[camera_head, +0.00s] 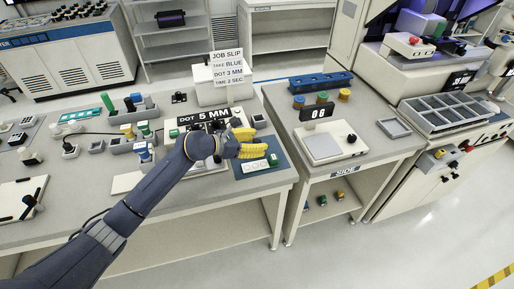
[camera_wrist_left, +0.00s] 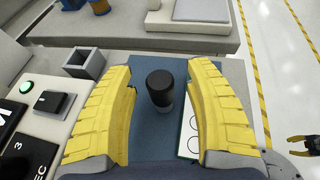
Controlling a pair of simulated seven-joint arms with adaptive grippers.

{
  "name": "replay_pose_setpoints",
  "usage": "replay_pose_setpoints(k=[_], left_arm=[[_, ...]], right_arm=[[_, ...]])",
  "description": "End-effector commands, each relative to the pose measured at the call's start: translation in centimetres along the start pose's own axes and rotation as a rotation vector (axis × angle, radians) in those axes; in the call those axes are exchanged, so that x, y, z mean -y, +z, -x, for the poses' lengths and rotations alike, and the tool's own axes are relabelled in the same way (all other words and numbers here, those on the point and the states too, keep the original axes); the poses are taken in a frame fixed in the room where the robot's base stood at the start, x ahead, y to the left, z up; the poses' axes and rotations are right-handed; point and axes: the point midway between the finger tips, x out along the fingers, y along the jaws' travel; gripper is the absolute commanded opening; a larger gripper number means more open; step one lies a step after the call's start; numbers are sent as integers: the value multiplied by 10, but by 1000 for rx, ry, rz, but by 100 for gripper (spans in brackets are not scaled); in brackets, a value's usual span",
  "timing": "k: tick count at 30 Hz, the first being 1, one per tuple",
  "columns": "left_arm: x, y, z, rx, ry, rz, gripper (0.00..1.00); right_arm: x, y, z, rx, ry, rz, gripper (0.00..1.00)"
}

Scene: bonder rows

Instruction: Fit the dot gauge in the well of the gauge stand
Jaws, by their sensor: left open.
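An upright black-topped cylinder with a grey lower part, which looks like the dot gauge (camera_wrist_left: 160,88), stands on the blue mat (camera_wrist_left: 148,140). My left gripper (camera_wrist_left: 165,100) is open, with one yellow finger on each side of it and gaps between. In the head view my left gripper (camera_head: 250,143) is over the mat (camera_head: 245,172) and hides the gauge. A small grey square holder with an open well, probably the gauge stand (camera_wrist_left: 84,63), is left of the left finger. A yellow-and-black gripper tip, apparently my right gripper (camera_wrist_left: 303,144), shows at the lower right edge.
A white card with circles (camera_wrist_left: 187,132) lies on the mat beside the right-hand finger. A job slip (camera_head: 227,70) and a black "DOT 5 MM" sign (camera_head: 204,116) stand behind. Bottles and holders crowd the bench's left. A side table (camera_head: 375,145) stands across a gap.

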Motion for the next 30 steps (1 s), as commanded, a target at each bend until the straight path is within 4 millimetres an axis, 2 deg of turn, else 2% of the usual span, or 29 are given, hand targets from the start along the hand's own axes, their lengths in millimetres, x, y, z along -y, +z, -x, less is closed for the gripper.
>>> replay_pose_setpoints(k=[10,24,30], left_arm=[[0,0,-3,-1,0,0,53],[0,0,-3,-1,0,0,0],[0,0,-3,0,0,0,0]], right_arm=[[4,-1,0,-1,-3,-2,35],[5,-2,0,-2,-4,-2,35],[4,-1,0,-1,-3,-2,35]])
